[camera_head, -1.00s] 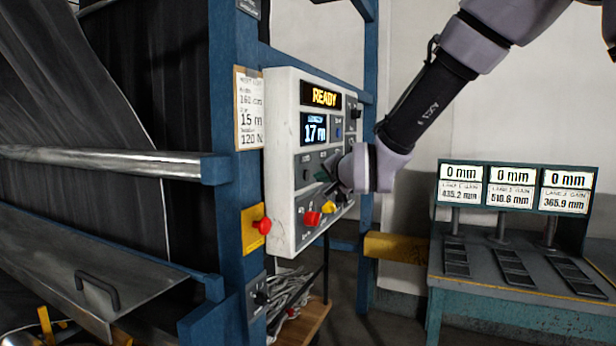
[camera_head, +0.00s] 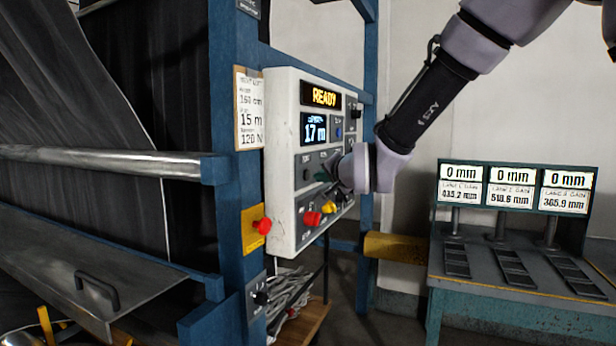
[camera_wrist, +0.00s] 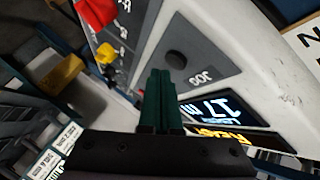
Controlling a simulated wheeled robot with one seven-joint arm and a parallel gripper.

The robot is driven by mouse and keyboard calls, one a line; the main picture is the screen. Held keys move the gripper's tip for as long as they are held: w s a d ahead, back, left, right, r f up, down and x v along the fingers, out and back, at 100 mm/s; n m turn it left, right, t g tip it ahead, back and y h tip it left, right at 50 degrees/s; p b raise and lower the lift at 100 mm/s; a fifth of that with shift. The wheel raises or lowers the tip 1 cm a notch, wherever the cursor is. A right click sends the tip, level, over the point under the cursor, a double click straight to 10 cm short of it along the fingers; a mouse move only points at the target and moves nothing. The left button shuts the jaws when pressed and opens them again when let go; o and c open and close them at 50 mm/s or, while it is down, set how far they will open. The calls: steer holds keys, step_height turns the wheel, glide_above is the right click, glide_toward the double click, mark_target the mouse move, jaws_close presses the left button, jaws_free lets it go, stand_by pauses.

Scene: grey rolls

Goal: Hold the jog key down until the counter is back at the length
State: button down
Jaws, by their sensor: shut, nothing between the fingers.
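The control panel (camera_head: 283,215) has a lit counter (camera_head: 315,128) reading 17 m. The counter also shows upside down in the wrist view (camera_wrist: 213,107). The jog key (camera_wrist: 176,60) is a dark round button on a grey plate marked JOG, and it looks unpressed. In the head view it seems to be the dark button (camera_head: 306,174) below the counter. My gripper (camera_wrist: 160,76) has its green fingers shut and empty, just beside the key. In the head view my gripper (camera_head: 322,176) is right of the key, close to the panel face; contact cannot be told.
A job card (camera_head: 248,110) on the blue post reads 15 m. Red (camera_head: 312,218) and yellow (camera_head: 329,207) knobs sit below the gripper. A red stop button (camera_head: 262,226) is at left. A bench with displays (camera_head: 513,190) stands at right.

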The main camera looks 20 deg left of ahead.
steer(key=shift+a, duration=0.1)
stand_by(0.4)
steer(key=shift+a, duration=0.35)
steer(key=shift+a, duration=0.45)
stand_by(2.3)
stand_by(3.6)
steer(key=shift+d, duration=0.85)
